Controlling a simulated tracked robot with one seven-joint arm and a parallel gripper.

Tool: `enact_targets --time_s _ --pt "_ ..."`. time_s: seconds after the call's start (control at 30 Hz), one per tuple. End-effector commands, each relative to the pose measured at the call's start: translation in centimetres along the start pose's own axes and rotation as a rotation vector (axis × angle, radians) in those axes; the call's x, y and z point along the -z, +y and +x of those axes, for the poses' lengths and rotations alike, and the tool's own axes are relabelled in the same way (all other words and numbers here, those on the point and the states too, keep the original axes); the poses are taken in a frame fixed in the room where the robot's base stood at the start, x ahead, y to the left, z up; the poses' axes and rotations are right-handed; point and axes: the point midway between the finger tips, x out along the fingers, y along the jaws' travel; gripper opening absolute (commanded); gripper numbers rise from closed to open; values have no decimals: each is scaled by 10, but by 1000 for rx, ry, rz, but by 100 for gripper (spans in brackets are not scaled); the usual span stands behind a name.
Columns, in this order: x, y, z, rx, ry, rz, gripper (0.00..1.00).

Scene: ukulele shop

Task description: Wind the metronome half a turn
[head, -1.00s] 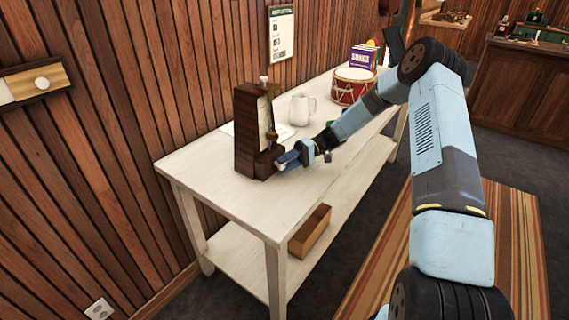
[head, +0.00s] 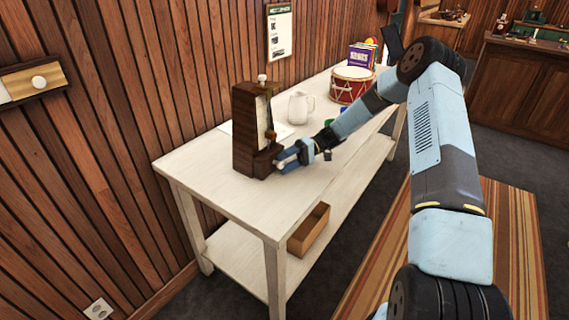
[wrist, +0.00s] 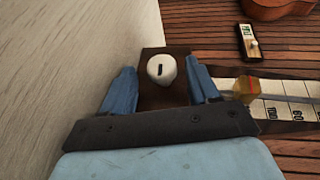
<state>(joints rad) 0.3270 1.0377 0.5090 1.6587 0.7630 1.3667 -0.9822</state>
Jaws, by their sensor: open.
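The metronome (head: 246,138) is a tall dark wooden box standing upright on the white table. Its scale and pendulum face right in the head view, and the scale (wrist: 285,105) with a brass weight (wrist: 246,85) shows in the wrist view. A pale round winding key (wrist: 162,70) with a dark slot sits on the brown block at its base. My gripper (wrist: 162,88) is open, with one blue finger on each side of the key and block. In the head view my gripper (head: 283,160) is at the metronome's lower front. Contact with the key cannot be told.
The white table (head: 215,190) runs along the plank wall. A white mug (head: 299,107) and a red drum (head: 352,86) stand behind my gripper. A wooden box (head: 309,230) lies on the lower shelf. The table's front end is clear.

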Motion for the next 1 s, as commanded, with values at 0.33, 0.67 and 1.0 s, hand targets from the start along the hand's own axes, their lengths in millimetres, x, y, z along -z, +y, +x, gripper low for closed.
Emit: enact_targets --time_s 0.33,0.67,1.0 --pt "1 1 -60 -2 4 0 60" --pt "1 3 -117 -1 2 1 60" --pt "0 3 -134 -1 0 2 60"
